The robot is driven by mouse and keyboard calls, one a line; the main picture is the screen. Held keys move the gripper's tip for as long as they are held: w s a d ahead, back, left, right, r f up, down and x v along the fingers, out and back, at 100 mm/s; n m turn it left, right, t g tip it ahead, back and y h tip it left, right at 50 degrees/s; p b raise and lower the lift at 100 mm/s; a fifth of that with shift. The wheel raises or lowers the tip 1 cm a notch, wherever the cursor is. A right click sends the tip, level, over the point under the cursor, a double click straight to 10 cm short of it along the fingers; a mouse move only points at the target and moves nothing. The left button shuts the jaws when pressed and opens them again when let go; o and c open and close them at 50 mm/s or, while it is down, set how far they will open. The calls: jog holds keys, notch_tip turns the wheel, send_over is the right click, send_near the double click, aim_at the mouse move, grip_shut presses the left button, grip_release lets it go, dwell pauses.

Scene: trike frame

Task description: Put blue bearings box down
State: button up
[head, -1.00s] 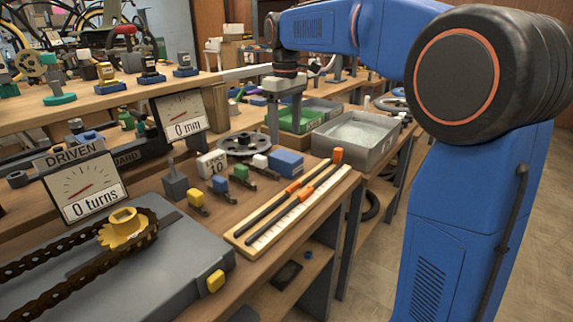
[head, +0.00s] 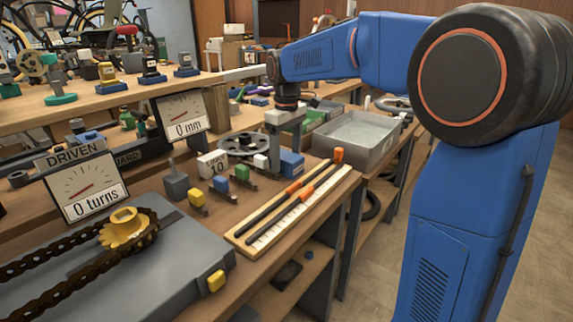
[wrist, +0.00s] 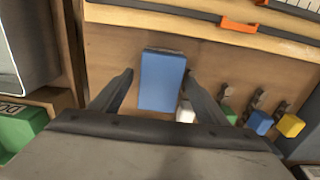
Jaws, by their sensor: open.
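The blue bearings box (head: 292,164) sits on the wooden bench, to the right of a dark round chainring-like wheel. In the wrist view the box (wrist: 161,80) lies between the two dark fingers of my gripper (wrist: 159,74). The fingers are spread, with a visible gap on the left of the box; the right fingertip is very near or touching its edge. In the head view my gripper (head: 285,145) points down over the box and partly hides it. I cannot tell exactly how low the fingertips are.
Small white, green, blue and yellow blocks (head: 198,198) on dark bases stand close to the box. A wooden rack with black rods (head: 295,205) lies in front. A grey metal tray (head: 358,137) stands to the right, and a green bin (wrist: 20,132) shows in the wrist view.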

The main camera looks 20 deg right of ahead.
jog(key=shift+f, duration=0.2)
jog(key=c, duration=1.5)
